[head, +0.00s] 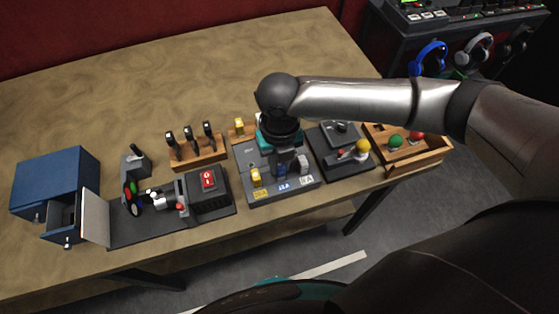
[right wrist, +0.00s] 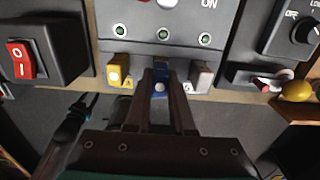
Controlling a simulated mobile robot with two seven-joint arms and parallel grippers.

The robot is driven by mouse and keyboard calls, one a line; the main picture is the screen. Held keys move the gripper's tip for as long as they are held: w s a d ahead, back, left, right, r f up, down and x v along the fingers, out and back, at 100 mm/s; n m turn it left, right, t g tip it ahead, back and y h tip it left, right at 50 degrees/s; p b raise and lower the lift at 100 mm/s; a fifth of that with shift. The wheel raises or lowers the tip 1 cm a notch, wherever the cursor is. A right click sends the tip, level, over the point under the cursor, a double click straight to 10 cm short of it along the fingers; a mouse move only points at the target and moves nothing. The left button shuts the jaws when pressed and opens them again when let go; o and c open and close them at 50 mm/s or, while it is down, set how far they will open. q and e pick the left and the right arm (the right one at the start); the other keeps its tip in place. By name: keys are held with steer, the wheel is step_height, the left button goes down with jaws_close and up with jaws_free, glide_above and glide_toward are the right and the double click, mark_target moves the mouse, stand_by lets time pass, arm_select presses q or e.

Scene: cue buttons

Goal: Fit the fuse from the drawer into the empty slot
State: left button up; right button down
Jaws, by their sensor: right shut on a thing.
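The grey fuse panel (head: 247,162) stands in the middle of the table, with a yellow fuse (head: 256,178) at its left and a light grey one (head: 304,163) at its right. My right gripper (right wrist: 161,82) is shut on a blue fuse (right wrist: 160,88) at the middle position, between the yellow and grey fuses. The fingers hide part of the blue fuse, so I cannot tell how deep it sits. The blue cabinet (head: 52,178) at the far left has its drawer (head: 62,222) pulled out; its inside is dark. My left gripper is not in view.
A red rocker switch (head: 208,180) on a black box stands left of the panel. Another yellow piece (head: 239,125) is behind the panel. The table's back is clear.

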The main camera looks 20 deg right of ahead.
steer(key=shift+f, duration=0.55)
steer(key=c, duration=0.7)
jaws_free()
steer(key=shift+o, duration=0.3)
steer(key=shift+o, duration=0.6)
step_height(320, 180, up, 7)
steer(key=p, duration=0.8)
